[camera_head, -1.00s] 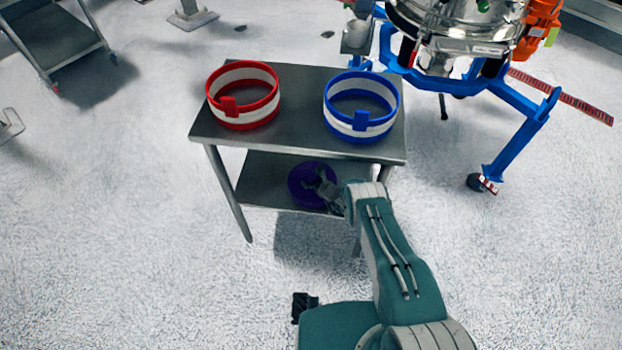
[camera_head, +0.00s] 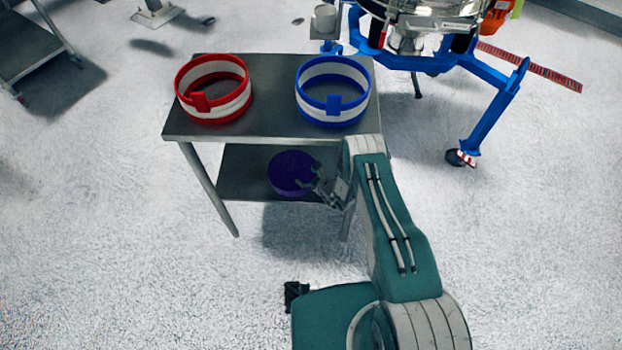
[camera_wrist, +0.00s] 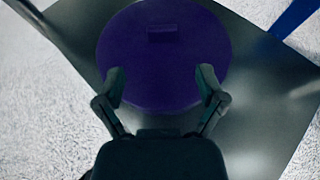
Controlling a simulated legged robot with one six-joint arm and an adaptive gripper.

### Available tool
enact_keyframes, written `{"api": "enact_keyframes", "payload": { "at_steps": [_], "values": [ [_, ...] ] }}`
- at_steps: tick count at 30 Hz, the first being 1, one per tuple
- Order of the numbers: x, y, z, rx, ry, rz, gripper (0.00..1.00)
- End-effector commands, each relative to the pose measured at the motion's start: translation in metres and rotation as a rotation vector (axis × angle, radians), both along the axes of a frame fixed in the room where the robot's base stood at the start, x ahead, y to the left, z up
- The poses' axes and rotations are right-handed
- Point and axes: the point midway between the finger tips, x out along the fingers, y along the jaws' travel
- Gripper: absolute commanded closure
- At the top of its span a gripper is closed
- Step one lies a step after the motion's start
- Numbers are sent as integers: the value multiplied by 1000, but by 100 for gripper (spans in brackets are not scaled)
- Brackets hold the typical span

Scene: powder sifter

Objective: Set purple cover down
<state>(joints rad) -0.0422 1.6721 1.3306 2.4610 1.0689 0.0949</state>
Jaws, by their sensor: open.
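The purple cover (camera_head: 292,174) is a round disc lying on the lower shelf (camera_head: 236,178) of the metal table. In the wrist view the purple cover (camera_wrist: 165,60) lies flat on the shelf, with a small raised handle block (camera_wrist: 163,34) near its far edge. My gripper (camera_head: 322,186) is beside the cover's right edge in the head view. In the wrist view my gripper (camera_wrist: 161,82) has its two fingers spread apart with nothing between them, over the near part of the cover. I cannot tell whether the fingertips touch it.
A red-and-white ring (camera_head: 214,90) and a blue-and-white ring (camera_head: 333,92) stand on the table top (camera_head: 270,120), above the shelf. A blue-framed machine (camera_head: 492,115) stands behind right. The table legs flank the shelf.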

Motion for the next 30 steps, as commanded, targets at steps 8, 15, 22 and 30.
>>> {"api": "enact_keyframes", "payload": {
  "at_steps": [8, 15, 22, 30],
  "values": [
    [-19, -16, 10, -1, -1, 0, 11],
    [-20, -16, 11, -1, -1, 0, 11],
    [-20, -16, 11, -1, -1, 0, 11],
    [-21, -16, 10, 0, 0, 1, 11]
  ]
}}
